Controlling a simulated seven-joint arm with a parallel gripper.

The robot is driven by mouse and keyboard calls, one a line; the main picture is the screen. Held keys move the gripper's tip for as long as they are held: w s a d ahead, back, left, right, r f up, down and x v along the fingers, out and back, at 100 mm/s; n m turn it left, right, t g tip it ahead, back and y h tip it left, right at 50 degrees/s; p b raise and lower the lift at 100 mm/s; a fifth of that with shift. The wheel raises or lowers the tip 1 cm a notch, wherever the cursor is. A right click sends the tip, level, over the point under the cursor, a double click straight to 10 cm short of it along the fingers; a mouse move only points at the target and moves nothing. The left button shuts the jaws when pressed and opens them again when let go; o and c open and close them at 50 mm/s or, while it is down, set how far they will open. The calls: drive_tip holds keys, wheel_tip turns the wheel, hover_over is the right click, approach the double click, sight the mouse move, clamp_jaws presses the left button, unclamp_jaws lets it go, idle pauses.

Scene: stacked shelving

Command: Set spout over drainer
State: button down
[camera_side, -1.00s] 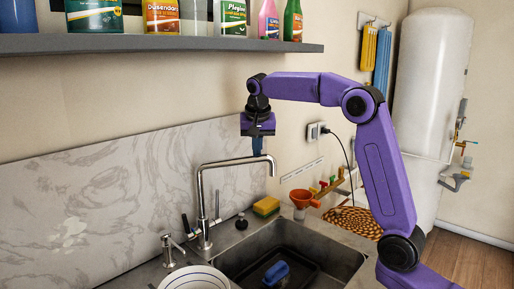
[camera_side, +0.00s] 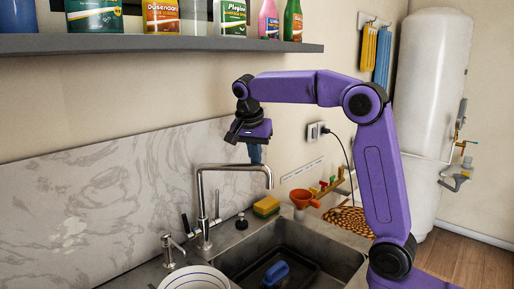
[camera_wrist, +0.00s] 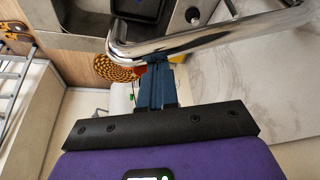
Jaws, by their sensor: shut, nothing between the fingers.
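The chrome spout (camera_side: 235,167) of the tall faucet reaches right, its tip bent down beside the sink's back edge. It also crosses the wrist view (camera_wrist: 205,38). My gripper (camera_side: 255,158) is shut and empty, with its blue fingers pointing down just behind the spout. In the wrist view the fingers (camera_wrist: 157,85) meet the spout's edge; contact looks likely but is not certain. The sink (camera_side: 335,259) lies in front of the faucet with a dark tray (camera_side: 302,279) in it. I cannot clearly make out a drainer; a white dish (camera_side: 193,279) stands left of the sink.
A yellow-green sponge (camera_side: 266,206), an orange funnel (camera_side: 304,198) and a woven mat (camera_side: 350,221) lie behind and right of the sink. A blue-handled object (camera_side: 276,272) is in the sink. A shelf of bottles (camera_side: 150,44) hangs above; a soap dispenser (camera_side: 170,250) stands left.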

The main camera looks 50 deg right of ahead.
drive_tip(key=w+a+m+g, duration=0.1)
drive_tip(key=a+m, duration=0.3)
drive_tip(key=a, duration=1.5)
drive_tip(key=shift+w+a, duration=0.2)
drive_tip(key=shift+w, duration=0.25)
drive_tip(key=shift+s+d, duration=0.1)
